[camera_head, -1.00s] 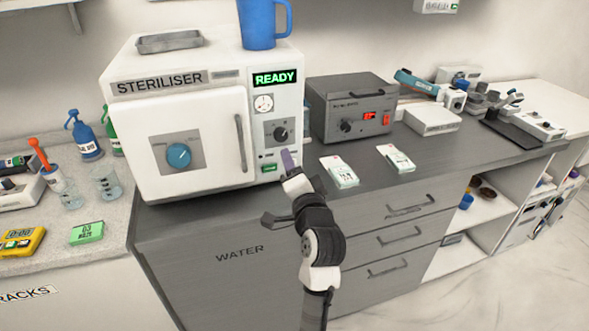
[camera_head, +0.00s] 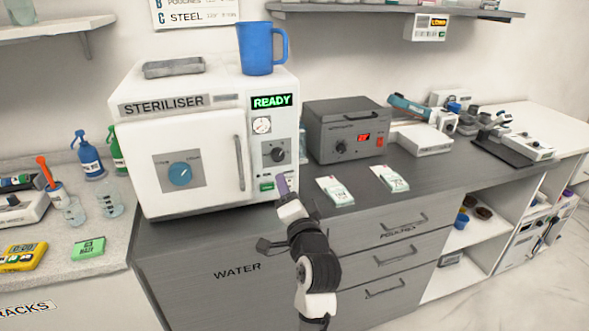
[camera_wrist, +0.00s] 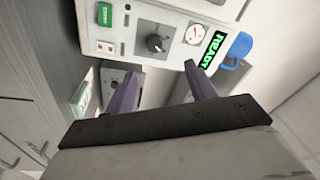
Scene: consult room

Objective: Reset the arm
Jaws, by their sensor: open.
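My gripper (camera_head: 284,187) is in front of the lower right corner of the steriliser in the head view. In the wrist view its two purple fingers (camera_wrist: 158,88) are spread apart with nothing between them. My arm rises from the bottom of the head view, in front of the grey drawer unit. The white steriliser (camera_head: 210,120) has its door closed and a green READY display. Its control panel with a black knob (camera_wrist: 157,43) fills the upper part of the wrist view, beyond the fingers.
A blue jug (camera_head: 258,50) and a metal tray (camera_head: 173,67) stand on the steriliser. A grey box with a red display (camera_head: 347,131) stands to its right. Two white packets (camera_head: 335,191) lie on the counter near my gripper. Bottles and beakers stand at left.

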